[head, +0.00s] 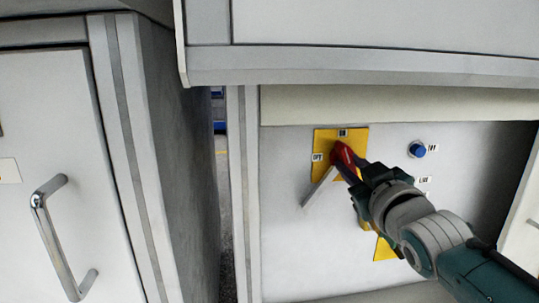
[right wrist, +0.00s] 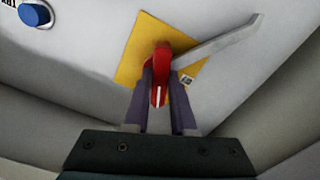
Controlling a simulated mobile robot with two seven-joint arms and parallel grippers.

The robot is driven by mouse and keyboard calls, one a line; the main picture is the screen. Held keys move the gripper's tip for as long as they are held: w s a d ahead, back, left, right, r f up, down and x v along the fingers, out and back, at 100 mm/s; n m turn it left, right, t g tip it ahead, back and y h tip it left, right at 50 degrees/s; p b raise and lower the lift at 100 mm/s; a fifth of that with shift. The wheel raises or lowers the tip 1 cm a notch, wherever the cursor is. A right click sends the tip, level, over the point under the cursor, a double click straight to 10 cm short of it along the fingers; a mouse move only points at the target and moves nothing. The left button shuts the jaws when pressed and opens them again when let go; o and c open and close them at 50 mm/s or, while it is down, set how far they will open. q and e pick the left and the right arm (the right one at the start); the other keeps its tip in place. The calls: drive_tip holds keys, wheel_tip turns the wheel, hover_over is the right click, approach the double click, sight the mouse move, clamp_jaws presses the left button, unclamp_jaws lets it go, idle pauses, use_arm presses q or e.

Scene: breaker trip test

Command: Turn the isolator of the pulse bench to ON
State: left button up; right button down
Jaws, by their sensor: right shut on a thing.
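The isolator is a red handle (head: 346,153) on a yellow plate (head: 325,140) on the bench's pale front panel. One small label sits at the plate's top, and one reading OFF sits at its left. My right gripper (head: 347,173) is shut on the red handle, which is partly hidden by the fingers. In the right wrist view the handle (right wrist: 161,68) stands between the two fingers (right wrist: 160,100), in front of the yellow plate (right wrist: 135,62). A grey lever-like bar (right wrist: 222,45) extends from beside the handle. My left gripper is not in view.
A blue button (head: 417,150) with a label is right of the plate. Another yellow patch (head: 384,249) lies below, partly behind my right arm. A grey overhang (head: 360,66) crosses above the panel. A cabinet with a metal handle (head: 58,240) stands at left, beyond a narrow gap.

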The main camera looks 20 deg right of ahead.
drive_tip(key=shift+m+p, duration=0.75)
drive_tip(key=shift+m, duration=1.35)
drive_tip(key=c, duration=0.7)
unclamp_jaws()
drive_tip(key=shift+c, duration=0.2)
drive_tip(key=shift+s, duration=0.1)
